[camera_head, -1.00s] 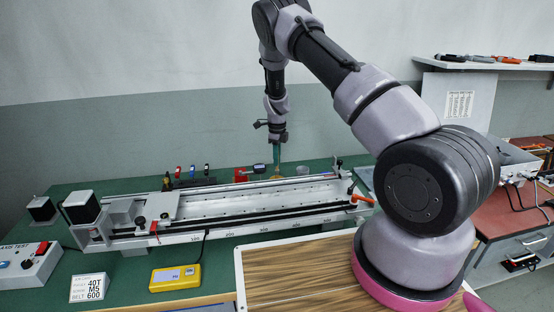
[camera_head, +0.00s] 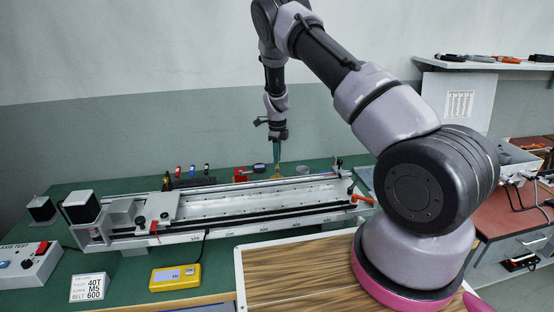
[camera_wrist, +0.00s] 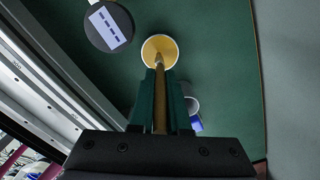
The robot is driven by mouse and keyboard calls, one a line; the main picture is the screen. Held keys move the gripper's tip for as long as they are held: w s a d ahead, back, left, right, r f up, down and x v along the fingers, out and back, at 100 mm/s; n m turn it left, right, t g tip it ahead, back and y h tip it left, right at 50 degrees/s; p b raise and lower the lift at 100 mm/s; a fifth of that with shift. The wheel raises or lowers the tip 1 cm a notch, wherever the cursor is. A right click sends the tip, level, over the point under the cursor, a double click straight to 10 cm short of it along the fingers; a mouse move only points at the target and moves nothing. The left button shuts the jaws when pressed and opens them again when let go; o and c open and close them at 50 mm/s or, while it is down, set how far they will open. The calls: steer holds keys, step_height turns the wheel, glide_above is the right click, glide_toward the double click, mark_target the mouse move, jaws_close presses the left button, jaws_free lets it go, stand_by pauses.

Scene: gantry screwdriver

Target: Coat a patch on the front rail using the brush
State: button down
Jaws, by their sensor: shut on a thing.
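My gripper (camera_head: 277,156) is above the back side of the linear gantry (camera_head: 185,233), pointing down. In the wrist view its green fingers (camera_wrist: 160,108) are shut on the brown handle of the brush (camera_wrist: 159,88). The brush tip overlaps the yellow contents of a small round pot (camera_wrist: 160,50); I cannot tell whether it touches them. The front rail (camera_head: 270,217) is the dark strip along the gantry's near side, with my gripper behind it. The bristles are too small to make out in the head view.
A dark round object with a white label (camera_wrist: 108,27) lies beside the pot. A grey cup (camera_wrist: 191,104) stands on the other side. A carriage (camera_head: 158,207) sits on the gantry's left part. An orange-handled crank (camera_head: 362,199) sticks out at its right end. A yellow meter (camera_head: 175,277) lies in front.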

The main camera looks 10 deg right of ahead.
mark_target(277, 167)
steer(key=shift+r, duration=2.95)
